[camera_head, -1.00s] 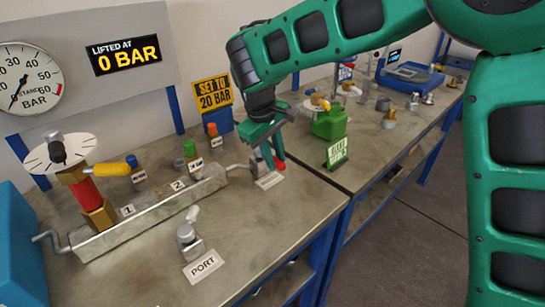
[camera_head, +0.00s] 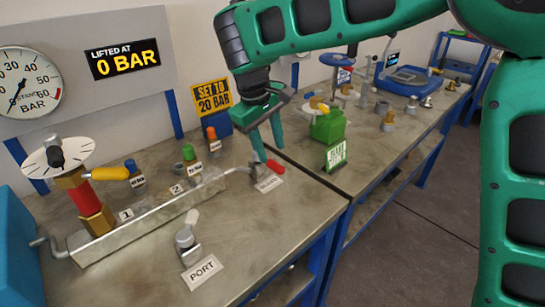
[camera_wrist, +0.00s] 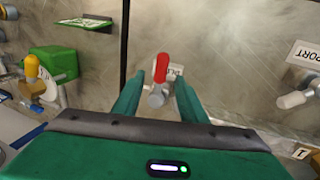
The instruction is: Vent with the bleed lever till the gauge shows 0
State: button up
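The bleed lever, with a red handle (camera_head: 275,166), sits at the right end of the metal manifold block (camera_head: 150,222), by a small label plate (camera_head: 268,184). In the wrist view the red handle (camera_wrist: 162,68) stands between my spread fingers, with a gap on each side. My gripper (camera_head: 270,152) is open and empty, its fingertips just above and behind the lever. The round gauge (camera_head: 25,70) on the back panel has its needle pointing down-left, near the low end of the scale; the exact reading is too small to tell. A display (camera_head: 126,57) reads "LIFTED AT 0 BAR".
A port fitting (camera_head: 186,243) with a PORT plate (camera_head: 202,272) stands in front of the block. A red and brass valve (camera_head: 84,195) with a white disc stands at its left end.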

jog(key=shift+v, duration=2.65)
jog(key=s+d+f+m+g, duration=0.1)
jog(key=s+d+m, duration=0.25)
jog(key=d, duration=1.25)
jog(key=s+d+m+g, duration=0.1)
jog(key=s+d+m, duration=0.25)
jog(key=d, duration=1.25)
jog(key=s+d+f+m, duration=0.2)
jog(key=s+d+f, duration=0.1)
jog(key=s, duration=0.4)
jog(key=s+d+f+m+y, duration=0.1)
jog(key=s+d+f+m, duration=0.1)
jog(key=s, duration=0.5)
jog(key=s+d+f+m+y, duration=0.1)
jog(key=s+d+f+m, duration=0.2)
jog(key=s+d, duration=0.3)
jog(key=shift+s+f+m, duration=0.3)
jog(key=shift+s+m, duration=0.3)
jog(key=shift+s, duration=0.4)
